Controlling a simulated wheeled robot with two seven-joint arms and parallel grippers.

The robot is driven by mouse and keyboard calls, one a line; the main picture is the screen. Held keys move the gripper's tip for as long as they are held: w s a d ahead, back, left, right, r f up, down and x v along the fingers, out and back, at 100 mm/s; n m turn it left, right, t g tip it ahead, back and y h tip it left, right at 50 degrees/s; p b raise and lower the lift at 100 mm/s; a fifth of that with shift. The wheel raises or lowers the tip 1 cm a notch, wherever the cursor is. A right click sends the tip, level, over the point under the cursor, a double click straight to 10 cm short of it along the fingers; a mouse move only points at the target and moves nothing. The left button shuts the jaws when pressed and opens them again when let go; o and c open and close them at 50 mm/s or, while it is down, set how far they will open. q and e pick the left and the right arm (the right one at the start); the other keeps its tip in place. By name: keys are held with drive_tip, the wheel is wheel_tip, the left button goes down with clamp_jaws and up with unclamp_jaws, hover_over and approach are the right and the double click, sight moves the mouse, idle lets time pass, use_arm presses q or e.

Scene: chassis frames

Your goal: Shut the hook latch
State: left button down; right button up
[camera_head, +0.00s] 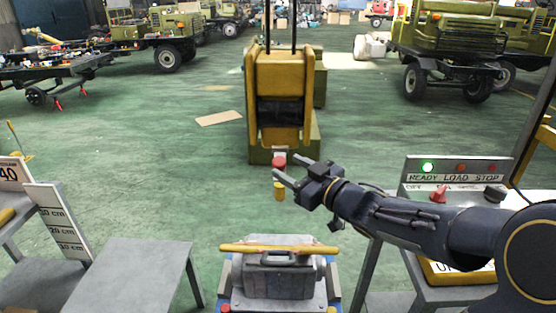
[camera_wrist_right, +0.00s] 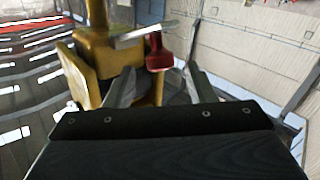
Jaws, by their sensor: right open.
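A red-handled part with a pale metal bar (camera_wrist_right: 145,34) across its top, seemingly the hook latch, shows in the right wrist view; its red handle (camera_wrist_right: 157,54) hangs beyond and between my fingertips. In the head view a red piece (camera_head: 279,162) shows at the foot of the yellow machine (camera_head: 283,70), with a yellow cylinder (camera_head: 279,191) below it. My right gripper (camera_head: 288,170) is open and empty, its fingertips close to the red piece in the picture; I cannot tell whether they touch. Whether the hook is engaged is unclear. My left gripper is not in view.
A grey case with a yellow bar (camera_head: 280,249) stands at front centre. A control panel (camera_head: 458,176) with a lit green lamp is at right. A grey table (camera_head: 130,275) is at left. Green vehicles stand farther back, with open floor between.

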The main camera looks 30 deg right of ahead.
sight(284, 165)
drive_tip(key=shift+x, duration=2.2)
clamp_jaws()
